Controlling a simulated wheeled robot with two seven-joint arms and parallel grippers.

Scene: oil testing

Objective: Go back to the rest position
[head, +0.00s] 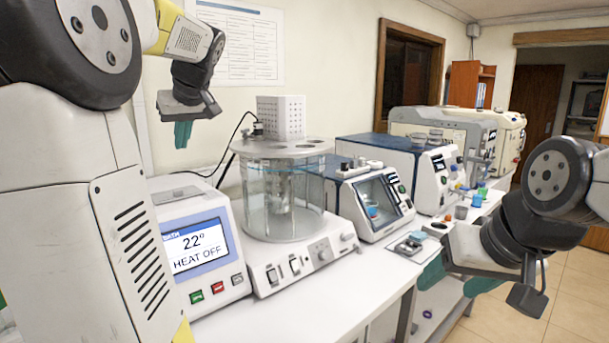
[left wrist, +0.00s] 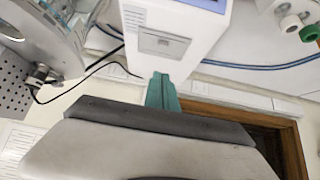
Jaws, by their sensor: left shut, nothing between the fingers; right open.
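My left gripper (head: 183,134) is raised in front of the wall, above and to the left of the glass bath, in the head view. Its teal fingers are together with nothing between them; they also show in the left wrist view (left wrist: 162,92). My right gripper (head: 457,281) is low at the right, beside the front edge of the bench. Its teal fingers are apart, and I see nothing held between them.
The white bench (head: 300,310) carries a heater display unit (head: 205,262) reading 22° HEAT OFF, a round glass bath (head: 283,190) and several analysers (head: 376,200). Small cups (head: 461,212) stand near the right gripper. Tiled floor (head: 575,280) is open at right.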

